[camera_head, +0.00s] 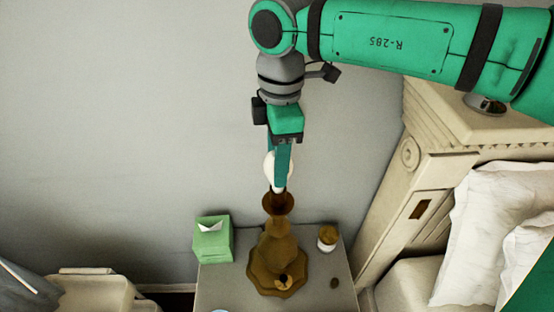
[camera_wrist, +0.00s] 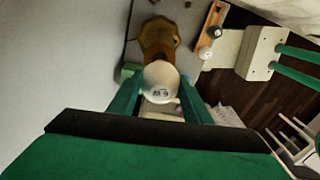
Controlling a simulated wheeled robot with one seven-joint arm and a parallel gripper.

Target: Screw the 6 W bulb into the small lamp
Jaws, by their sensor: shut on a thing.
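A white bulb (camera_head: 270,168) is between the fingers of my gripper (camera_head: 281,165), which is shut on it. In the wrist view the bulb (camera_wrist: 161,82) shows dark print on its dome, too small to read surely, between the green fingertips of my gripper (camera_wrist: 158,95). The small brown lamp (camera_head: 277,250) stands upright on the nightstand (camera_head: 215,285), its cup-shaped top (camera_head: 278,201) facing up. The bulb is right above this top. The bulb's lower end is partly hidden by a finger, so I cannot tell whether it touches the socket. The lamp also shows in the wrist view (camera_wrist: 158,38).
A green tissue box (camera_head: 213,240) stands left of the lamp. A small jar with a white label (camera_head: 327,238) and a small dark round thing (camera_head: 334,283) are on its right. The carved headboard (camera_head: 405,170) and white pillows (camera_head: 490,220) lie farther right. The grey wall is behind.

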